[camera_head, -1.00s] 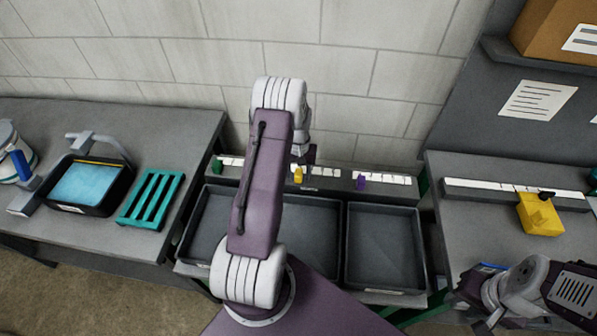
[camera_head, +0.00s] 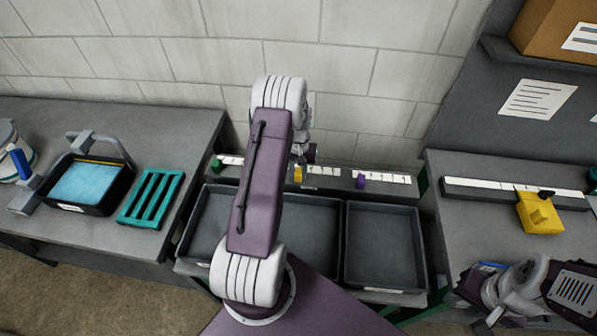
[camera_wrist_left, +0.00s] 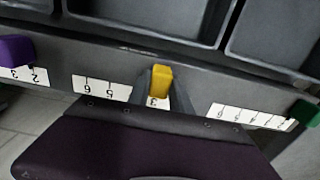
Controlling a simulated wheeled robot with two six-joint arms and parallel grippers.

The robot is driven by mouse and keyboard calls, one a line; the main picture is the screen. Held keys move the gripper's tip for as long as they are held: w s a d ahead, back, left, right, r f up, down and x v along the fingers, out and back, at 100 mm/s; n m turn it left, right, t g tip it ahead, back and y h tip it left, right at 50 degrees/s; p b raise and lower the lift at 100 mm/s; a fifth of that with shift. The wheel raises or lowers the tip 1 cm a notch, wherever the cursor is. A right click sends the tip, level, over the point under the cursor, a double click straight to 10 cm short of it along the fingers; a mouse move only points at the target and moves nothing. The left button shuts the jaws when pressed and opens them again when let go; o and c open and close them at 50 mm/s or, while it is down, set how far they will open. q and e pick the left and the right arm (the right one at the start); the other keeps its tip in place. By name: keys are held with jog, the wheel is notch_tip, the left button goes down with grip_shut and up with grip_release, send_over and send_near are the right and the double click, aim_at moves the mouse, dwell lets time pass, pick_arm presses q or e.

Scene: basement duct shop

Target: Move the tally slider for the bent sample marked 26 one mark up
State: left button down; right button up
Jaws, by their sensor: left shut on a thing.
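The yellow tally slider (camera_head: 298,174) sits on the grey rail with white number strips, behind the dark trays. My left gripper (camera_wrist_left: 160,88) is shut on it; in the left wrist view the yellow slider (camera_wrist_left: 161,80) stands between the two dark fingers, over a white strip with a "3" showing. In the head view my left arm hides part of the rail. A purple slider (camera_head: 360,181) and a green slider (camera_head: 217,163) sit on the same rail, apart from the gripper. No sample marked 26 can be made out. My right arm shows at lower right; its fingertips are not visible.
Two empty dark trays (camera_head: 349,240) lie in front of the rail. The left bench holds a teal slatted rack (camera_head: 152,199) and a black tub (camera_head: 75,208) with blue contents. A yellow block (camera_head: 539,213) sits by a white scale on the right bench. A block wall stands behind.

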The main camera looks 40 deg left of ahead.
aim_at(310, 180)
dwell(0.8)
pick_arm(q)
jog(key=shift+w+d, duration=0.55)
jog(key=shift+d, duration=0.35)
jog(key=shift+w+d, duration=0.5)
jog(key=shift+d, duration=0.4)
jog(key=c, duration=1.2)
grip_release()
jog(key=shift+a, duration=0.1)
jog(key=shift+o, duration=0.2)
jog(key=shift+r, duration=0.1)
notch_tip(310, 180, up, 9)
jog(key=b, duration=0.1)
